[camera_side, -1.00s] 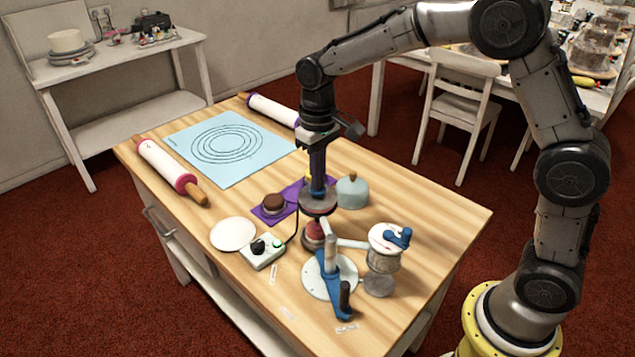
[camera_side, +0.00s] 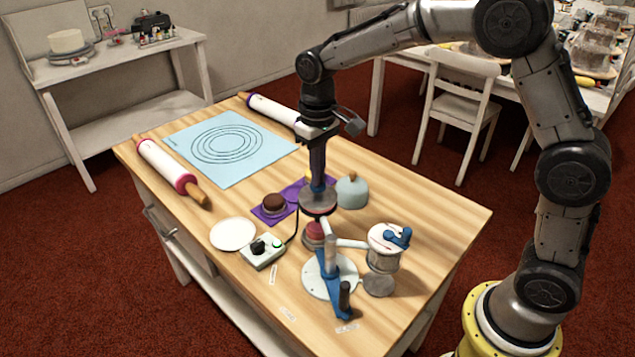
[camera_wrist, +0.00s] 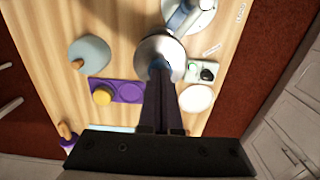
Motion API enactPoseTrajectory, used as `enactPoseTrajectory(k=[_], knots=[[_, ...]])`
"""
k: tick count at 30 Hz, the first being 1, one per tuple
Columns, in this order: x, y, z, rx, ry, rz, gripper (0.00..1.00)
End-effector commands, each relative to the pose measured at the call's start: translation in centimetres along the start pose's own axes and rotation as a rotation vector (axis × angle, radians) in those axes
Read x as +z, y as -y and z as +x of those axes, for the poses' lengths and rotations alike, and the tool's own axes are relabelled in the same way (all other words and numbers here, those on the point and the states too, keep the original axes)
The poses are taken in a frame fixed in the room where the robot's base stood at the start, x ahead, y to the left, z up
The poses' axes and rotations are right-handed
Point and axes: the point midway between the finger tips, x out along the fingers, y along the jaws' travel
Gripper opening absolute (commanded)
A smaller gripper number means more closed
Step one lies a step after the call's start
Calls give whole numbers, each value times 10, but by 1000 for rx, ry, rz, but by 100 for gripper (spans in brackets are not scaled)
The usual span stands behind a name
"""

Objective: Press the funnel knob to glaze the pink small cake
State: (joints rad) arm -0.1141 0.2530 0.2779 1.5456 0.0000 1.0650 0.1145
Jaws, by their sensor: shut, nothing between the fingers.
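The pink small cake (camera_side: 314,231) sits under the round metal funnel (camera_side: 318,203), close below it. The funnel hides part of the cake top. The funnel also shows from above in the wrist view (camera_wrist: 149,46), with a bit of blue knob (camera_wrist: 159,65) at its centre. My gripper (camera_side: 317,188) points straight down over the funnel's middle, its fingers shut and empty. In the wrist view my fingertips (camera_wrist: 159,74) reach the knob and cover most of it. Whether they touch or press it, I cannot tell. The funnel is carried by a white and blue stand (camera_side: 330,275).
The front table edge is fairly clear.

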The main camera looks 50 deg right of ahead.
Motion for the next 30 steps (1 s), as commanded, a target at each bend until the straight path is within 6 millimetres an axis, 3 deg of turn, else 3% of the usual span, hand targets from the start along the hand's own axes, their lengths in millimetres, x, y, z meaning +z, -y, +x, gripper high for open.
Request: enactPoseTrajectory(k=[30], knots=[[0, 0, 11, 0, 2, 0, 0]])
